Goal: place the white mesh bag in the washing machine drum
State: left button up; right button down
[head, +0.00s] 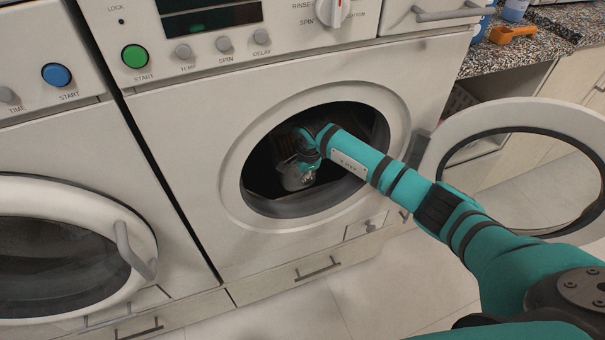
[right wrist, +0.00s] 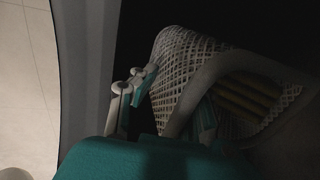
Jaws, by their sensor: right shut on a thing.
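The washing machine (head: 190,130) stands with its round door (head: 505,115) swung open to the right. My right arm reaches through the opening, and my right gripper (head: 305,165) is inside the dark drum (head: 300,205). In the right wrist view the right gripper (right wrist: 165,110) is shut on the white mesh bag (right wrist: 185,62), which is up against the fingers. Yellowish, striped contents show through the bag's opening. In the head view the bag is mostly lost in shadow. My left gripper is not in view.
A second washer with a closed door (head: 65,250) stands at the left. A counter (head: 535,50) with an orange scoop (head: 510,32) and blue containers is at the upper right. The open door's ring is close to my right arm. The floor (head: 390,295) below is clear.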

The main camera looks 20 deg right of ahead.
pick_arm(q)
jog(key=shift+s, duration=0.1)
pick_arm(e)
jog(key=c, duration=1.9)
grip_release()
jog(key=o, duration=0.4)
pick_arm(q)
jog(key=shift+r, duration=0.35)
pick_arm(e)
jog(key=shift+o, duration=0.2)
jog(key=shift+r, duration=0.1)
